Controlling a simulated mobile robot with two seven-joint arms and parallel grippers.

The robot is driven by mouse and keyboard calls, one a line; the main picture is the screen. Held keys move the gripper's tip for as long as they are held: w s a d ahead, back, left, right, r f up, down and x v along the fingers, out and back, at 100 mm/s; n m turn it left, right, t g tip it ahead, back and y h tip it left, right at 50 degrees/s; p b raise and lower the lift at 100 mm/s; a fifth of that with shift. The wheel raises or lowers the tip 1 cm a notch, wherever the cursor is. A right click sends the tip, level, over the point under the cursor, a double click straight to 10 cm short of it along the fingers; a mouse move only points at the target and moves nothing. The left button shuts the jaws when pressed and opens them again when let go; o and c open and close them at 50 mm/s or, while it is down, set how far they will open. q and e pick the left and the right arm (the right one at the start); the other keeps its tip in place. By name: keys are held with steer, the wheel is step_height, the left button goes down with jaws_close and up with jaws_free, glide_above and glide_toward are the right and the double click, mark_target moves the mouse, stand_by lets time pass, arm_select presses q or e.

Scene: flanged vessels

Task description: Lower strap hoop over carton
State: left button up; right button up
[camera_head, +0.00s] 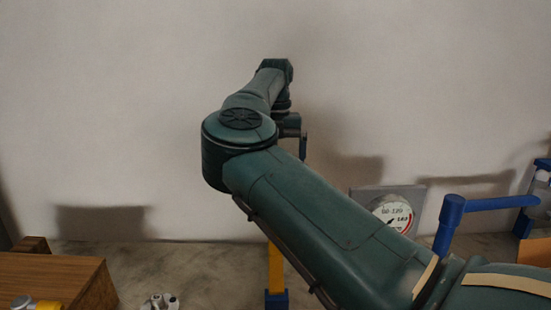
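My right arm comes in from the lower right and crosses the middle of the view, bending at a large joint. My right gripper (303,147) seems to hang below the arm's far end. It is mostly hidden behind the arm, so its opening and anything in it cannot be seen. My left gripper is not in view. Tan curved bands (508,284) show at the lower right against the arm. I cannot tell whether they are the strap hoop. No carton can be clearly made out; a brown box-like piece (535,251) is cut off at the right edge.
A wooden block (50,277) stands at the lower left, with a yellow and grey part (35,303) at its front. Small white fittings (160,302) lie nearby. A yellow post with a blue foot (276,298), a round gauge (393,214) and a blue pipe (490,204) stand near the wall.

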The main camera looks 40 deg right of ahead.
steer(key=shift+f, duration=0.2)
steer(key=shift+c, duration=0.2)
steer(key=c, duration=1.3)
steer(key=shift+o, duration=0.2)
